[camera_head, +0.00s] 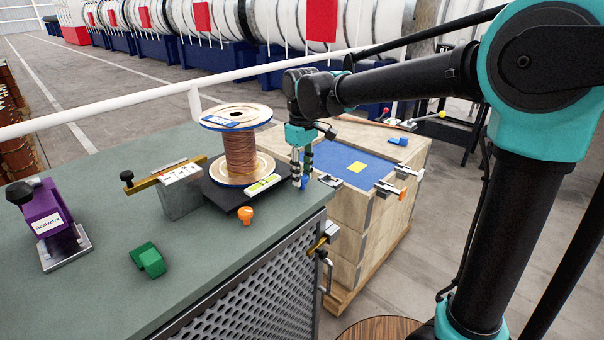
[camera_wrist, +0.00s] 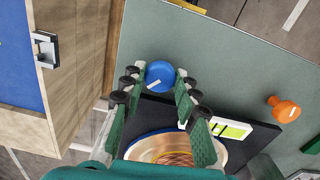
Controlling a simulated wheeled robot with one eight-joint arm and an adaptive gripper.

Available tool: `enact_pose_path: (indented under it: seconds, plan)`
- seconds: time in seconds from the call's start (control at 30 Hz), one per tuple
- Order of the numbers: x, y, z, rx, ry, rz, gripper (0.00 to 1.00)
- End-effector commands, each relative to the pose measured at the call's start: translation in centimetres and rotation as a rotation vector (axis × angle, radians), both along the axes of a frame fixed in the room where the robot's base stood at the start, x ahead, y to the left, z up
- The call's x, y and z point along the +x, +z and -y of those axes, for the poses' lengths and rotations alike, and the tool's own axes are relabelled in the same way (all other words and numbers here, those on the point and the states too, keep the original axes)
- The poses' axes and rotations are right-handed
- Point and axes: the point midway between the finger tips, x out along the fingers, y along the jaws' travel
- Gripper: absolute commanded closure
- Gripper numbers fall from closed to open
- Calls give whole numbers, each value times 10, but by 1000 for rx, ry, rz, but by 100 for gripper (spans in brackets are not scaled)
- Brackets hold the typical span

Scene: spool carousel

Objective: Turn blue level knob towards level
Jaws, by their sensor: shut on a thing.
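The blue level knob (camera_wrist: 159,73) is round with a pale mark on its top. It sits at the corner of the black base plate (camera_head: 222,194) on the green bench. My gripper (camera_wrist: 158,83) is closed around the knob, with a fingertip on each side. In the head view my gripper (camera_head: 302,172) points down at the bench's right end and hides the knob. A yellow-green level vial (camera_head: 263,184) lies on the plate; it also shows in the wrist view (camera_wrist: 232,128), but its bubble is too small to read.
A copper wire spool (camera_head: 240,155) stands on the plate close to my gripper. An orange knob (camera_head: 245,214) is at the plate's front. A green block (camera_head: 148,260) and purple device (camera_head: 48,219) stand left. A wooden crate (camera_head: 345,215) stands beyond the bench's right edge.

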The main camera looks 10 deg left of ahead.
Motion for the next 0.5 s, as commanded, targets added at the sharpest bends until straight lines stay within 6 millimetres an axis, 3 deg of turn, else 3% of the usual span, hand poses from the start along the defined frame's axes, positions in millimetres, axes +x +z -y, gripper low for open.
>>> enact_pose_path:
  seconds: [0.23,0.27,0.3,0.5]
  plan:
    - [0,0,0,1,-1,0,99]
    - [0,0,0,1,-1,0,66]
    - [0,0,0,1,-1,0,62]
    - [0,0,0,0,-1,0,62]
